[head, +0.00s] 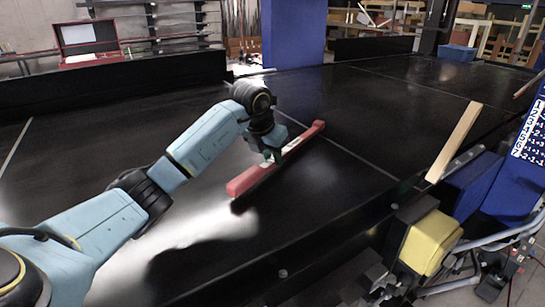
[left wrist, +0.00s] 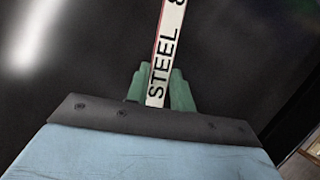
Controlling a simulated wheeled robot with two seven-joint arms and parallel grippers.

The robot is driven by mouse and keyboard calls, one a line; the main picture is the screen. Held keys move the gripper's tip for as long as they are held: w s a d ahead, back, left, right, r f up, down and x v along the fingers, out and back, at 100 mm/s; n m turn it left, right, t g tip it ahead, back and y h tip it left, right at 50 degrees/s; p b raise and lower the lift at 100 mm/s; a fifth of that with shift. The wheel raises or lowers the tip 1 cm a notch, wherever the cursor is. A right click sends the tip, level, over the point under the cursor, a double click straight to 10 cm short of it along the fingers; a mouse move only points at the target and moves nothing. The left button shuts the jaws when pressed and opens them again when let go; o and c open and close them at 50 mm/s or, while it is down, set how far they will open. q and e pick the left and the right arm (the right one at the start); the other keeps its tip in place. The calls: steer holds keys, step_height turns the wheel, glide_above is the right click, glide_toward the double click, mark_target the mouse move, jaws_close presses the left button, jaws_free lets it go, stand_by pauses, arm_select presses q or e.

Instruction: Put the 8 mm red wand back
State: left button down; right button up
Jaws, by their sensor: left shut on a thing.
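The red wand (head: 251,179) is a long red bar with a white label along its middle, seen in the head view over the black conveyor belt (head: 335,190). My left gripper (head: 273,157) is shut on the wand near its middle. In the left wrist view, the green fingers of the left gripper (left wrist: 160,92) are on both sides of the wand (left wrist: 167,50), whose white label reads "STEEL" and a partly cut-off figure. A dark shadow lies along the wand's lower edge; I cannot tell whether it touches the belt. My right gripper is not in view.
A wooden strip (head: 455,140) and a yellow block (head: 430,242) are at the belt's right edge. A blue post (head: 293,35) stands at the back, and an open red case (head: 90,41) is at the back left. The belt around the wand is clear.

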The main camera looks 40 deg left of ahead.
arm_select(q)
steer(key=shift+f, duration=0.6)
steer(key=c, duration=1.7)
jaws_free()
steer(key=shift+f, duration=0.2)
steer(key=o, duration=0.5)
steer(key=shift+r, duration=0.25)
steer(key=shift+s+r, duration=0.15)
steer(key=shift+r, duration=0.2)
steer(key=b+v, duration=0.1)
steer(key=v, duration=1)
steer(key=shift+s, duration=0.1)
